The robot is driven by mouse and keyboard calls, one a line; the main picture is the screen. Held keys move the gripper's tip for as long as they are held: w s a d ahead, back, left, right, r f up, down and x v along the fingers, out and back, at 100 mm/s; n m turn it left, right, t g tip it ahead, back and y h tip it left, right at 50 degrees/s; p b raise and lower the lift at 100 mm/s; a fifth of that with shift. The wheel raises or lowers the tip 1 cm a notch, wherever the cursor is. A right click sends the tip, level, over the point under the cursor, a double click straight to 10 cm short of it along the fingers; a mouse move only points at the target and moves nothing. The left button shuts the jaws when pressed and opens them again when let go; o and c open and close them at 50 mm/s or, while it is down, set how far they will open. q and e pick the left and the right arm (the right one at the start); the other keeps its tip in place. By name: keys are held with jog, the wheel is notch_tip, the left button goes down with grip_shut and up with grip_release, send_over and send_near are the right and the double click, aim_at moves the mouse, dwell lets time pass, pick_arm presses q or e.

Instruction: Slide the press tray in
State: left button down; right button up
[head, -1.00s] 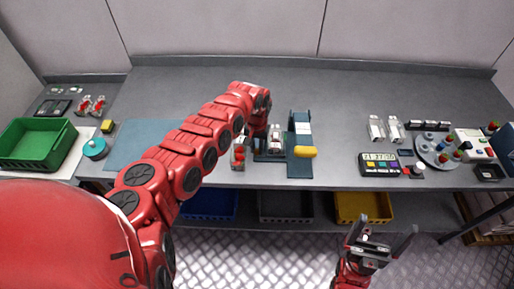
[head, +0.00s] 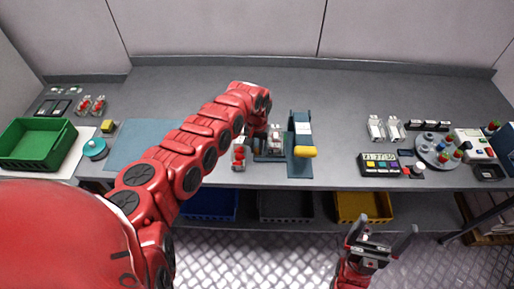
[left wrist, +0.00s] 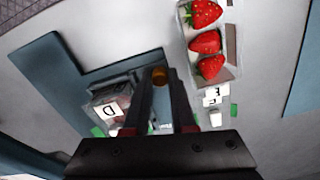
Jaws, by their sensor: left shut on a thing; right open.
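The press (head: 302,168) is a blue-grey frame with a yellow handle (head: 305,152), standing near the front of the bench. The press tray (head: 262,157) lies at its left side, with a clear box (head: 274,137) on it. The left wrist view shows the blue tray (left wrist: 92,80) and the box (left wrist: 108,110), labelled D. My left gripper (left wrist: 163,82) is shut on a small brass-coloured knob (left wrist: 158,74) at the tray. My right gripper (head: 385,240) is open and empty, in front of the bench.
A clear punnet of strawberries (head: 239,154) stands close left of the tray; it also shows in the left wrist view (left wrist: 187,42). A keypad box (head: 380,165) and round stand (head: 437,148) are at the right. A green crate (head: 38,143) is at the left. The back of the bench is clear.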

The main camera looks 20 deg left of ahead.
aim_at(270, 147)
dwell(0.4)
pick_arm(q)
jog(key=d+b, duration=0.2)
jog(key=w+d+b, duration=0.1)
jog(key=d+b, duration=0.1)
jog(key=shift+w+d+f, duration=0.15)
jog(key=shift+d, duration=0.25)
jog(key=c, duration=1)
grip_release()
